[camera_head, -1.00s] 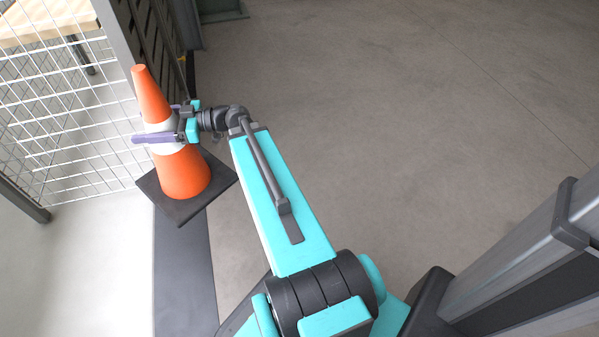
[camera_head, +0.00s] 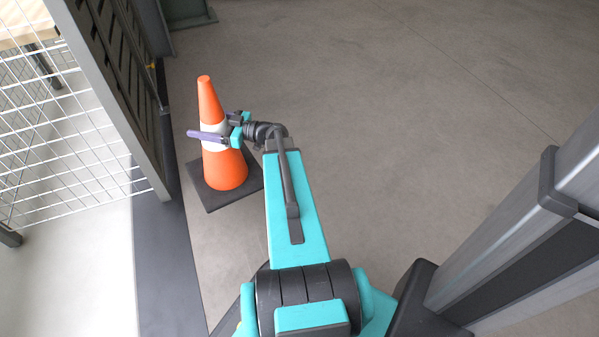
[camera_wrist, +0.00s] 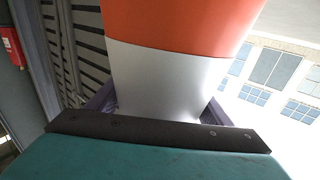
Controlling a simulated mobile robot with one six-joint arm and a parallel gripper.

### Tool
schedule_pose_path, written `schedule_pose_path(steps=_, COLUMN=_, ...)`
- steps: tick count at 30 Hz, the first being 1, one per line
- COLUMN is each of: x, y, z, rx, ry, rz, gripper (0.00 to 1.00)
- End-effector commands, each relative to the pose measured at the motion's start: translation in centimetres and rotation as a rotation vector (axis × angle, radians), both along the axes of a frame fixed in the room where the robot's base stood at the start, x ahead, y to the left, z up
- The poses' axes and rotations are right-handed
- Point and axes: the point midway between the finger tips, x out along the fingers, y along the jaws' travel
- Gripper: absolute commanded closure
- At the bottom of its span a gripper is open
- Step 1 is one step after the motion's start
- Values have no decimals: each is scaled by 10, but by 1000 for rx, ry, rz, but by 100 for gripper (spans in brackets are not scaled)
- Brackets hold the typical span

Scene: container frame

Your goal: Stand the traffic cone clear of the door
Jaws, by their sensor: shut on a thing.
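The traffic cone (camera_head: 226,168) is orange with a white band and a dark square base. It is upright in the head view, just right of the dark threshold strip. My gripper (camera_head: 213,131) is shut around the cone's white band, with a purple finger across its near side. In the wrist view the cone's white band (camera_wrist: 165,78) fills the middle between the fingers. I cannot tell whether the base touches the floor. The door (camera_head: 128,85) appears to be the dark slatted panel with a grey frame, left of the cone.
A white wire mesh panel (camera_head: 75,150) stands at the left, with a wooden-topped table (camera_head: 22,25) behind it. The dark threshold strip (camera_head: 165,250) runs along the floor left of the cone. The grey concrete floor (camera_head: 420,110) to the right is open and clear.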

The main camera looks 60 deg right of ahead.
Motion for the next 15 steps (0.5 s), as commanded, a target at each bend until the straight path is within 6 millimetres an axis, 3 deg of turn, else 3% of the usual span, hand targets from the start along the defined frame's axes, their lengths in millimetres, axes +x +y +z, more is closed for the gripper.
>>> schedule_pose_path(steps=3, x=-13, y=-29, z=-17, rx=3, ry=-3, rz=-54, gripper=90)
schedule_pose_path(steps=15, x=-65, y=-112, z=-74, rx=3, ry=1, rz=-225, gripper=90)
